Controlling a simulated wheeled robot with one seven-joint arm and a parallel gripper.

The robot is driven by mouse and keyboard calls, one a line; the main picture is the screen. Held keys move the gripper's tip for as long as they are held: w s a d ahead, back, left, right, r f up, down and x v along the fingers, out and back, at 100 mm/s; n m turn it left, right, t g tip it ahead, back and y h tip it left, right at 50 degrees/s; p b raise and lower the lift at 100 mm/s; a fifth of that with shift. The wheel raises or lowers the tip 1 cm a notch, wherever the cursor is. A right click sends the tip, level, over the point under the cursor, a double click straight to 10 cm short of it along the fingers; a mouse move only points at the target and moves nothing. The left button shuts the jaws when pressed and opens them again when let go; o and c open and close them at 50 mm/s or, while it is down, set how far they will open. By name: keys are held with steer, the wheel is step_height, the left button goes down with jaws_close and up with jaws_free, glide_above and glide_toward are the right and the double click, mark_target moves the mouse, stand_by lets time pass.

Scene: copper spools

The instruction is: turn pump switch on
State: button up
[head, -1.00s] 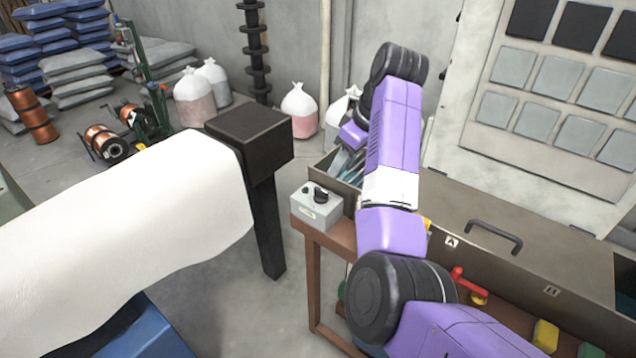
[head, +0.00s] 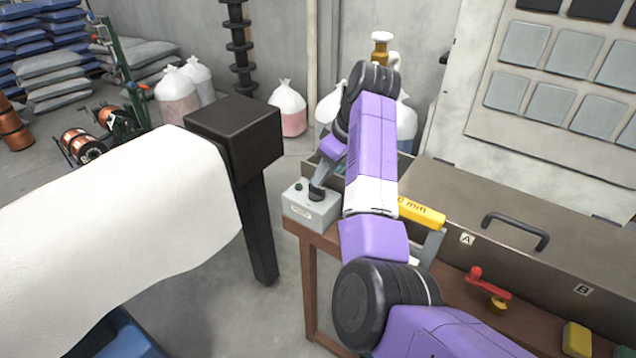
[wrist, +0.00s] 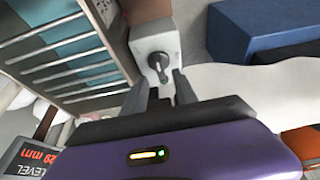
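The pump switch is a small grey box (head: 309,207) with a black rotary knob, standing on the left end of the brown bench in the head view. In the wrist view, the box (wrist: 146,38) and its knob (wrist: 158,63) lie just beyond my fingertips. The knob's handle lines up roughly with the gap. I cannot tell whether the fingers touch it. In the head view, my wrist hangs over the box and partly hides the knob area.
A yellow part (head: 421,212) marked "mm" shows beside my arm. A white-covered roll (head: 110,230) and black post (head: 235,135) stand left.

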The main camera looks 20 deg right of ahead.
mark_target(317, 191)
steer(key=shift+x, duration=2.4)
jaws_close()
